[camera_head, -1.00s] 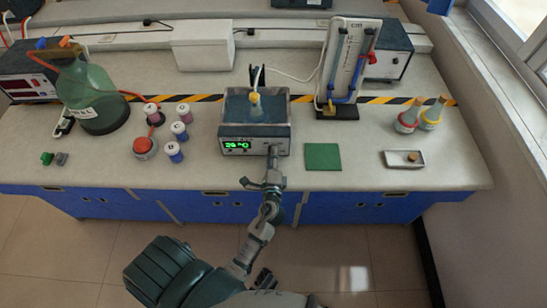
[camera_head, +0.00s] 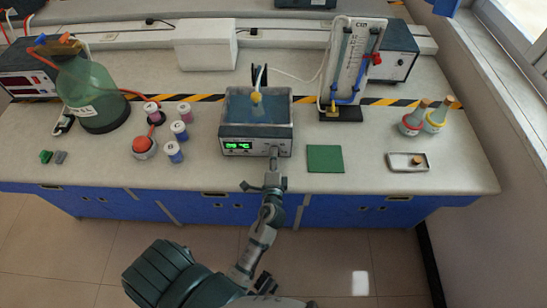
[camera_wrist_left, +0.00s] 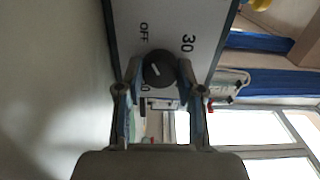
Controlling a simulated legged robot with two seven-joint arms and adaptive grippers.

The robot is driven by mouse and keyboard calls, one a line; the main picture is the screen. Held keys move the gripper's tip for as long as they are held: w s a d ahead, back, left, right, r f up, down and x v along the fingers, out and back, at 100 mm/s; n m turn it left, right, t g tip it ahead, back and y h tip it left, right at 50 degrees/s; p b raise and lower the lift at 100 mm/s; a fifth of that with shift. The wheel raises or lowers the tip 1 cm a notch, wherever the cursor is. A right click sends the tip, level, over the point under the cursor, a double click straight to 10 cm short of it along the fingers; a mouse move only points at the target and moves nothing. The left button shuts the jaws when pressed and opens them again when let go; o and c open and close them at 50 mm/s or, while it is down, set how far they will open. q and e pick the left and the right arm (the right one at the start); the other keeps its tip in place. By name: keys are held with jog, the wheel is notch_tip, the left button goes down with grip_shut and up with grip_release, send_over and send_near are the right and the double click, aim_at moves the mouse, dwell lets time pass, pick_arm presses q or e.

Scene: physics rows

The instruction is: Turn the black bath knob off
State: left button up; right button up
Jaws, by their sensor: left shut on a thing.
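The black bath knob (camera_wrist_left: 158,70) shows in the left wrist view on a pale front panel marked OFF, 30 and a partly hidden number. A short light mark shows on its face; where it points is hard to tell. My left gripper (camera_wrist_left: 160,76) is shut on the knob, one finger on each side. In the head view, my left gripper (camera_head: 274,155) reaches the right end of the front of the water bath (camera_head: 240,147) and hides the knob. The bath's green display is lit and seems to read about 09 °C. My right gripper is not in view.
Several small jars, including one white jar (camera_head: 174,152), stand to the left. The counter front is mostly clear.

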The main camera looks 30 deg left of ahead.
pick_arm(q)
jog(key=o, duration=0.9)
jog(key=shift+d+f, duration=0.1)
jog(key=shift+f, duration=0.15)
jog(key=shift+o, duration=1.2)
jog(key=shift+w, duration=0.2)
jog(key=shift+r, duration=0.1)
jog(key=shift+s+d, duration=0.1)
jog(key=shift+s, duration=0.15)
jog(key=v, duration=1.1)
jog(key=shift+s, duration=0.2)
jog(key=shift+s+d, duration=0.1)
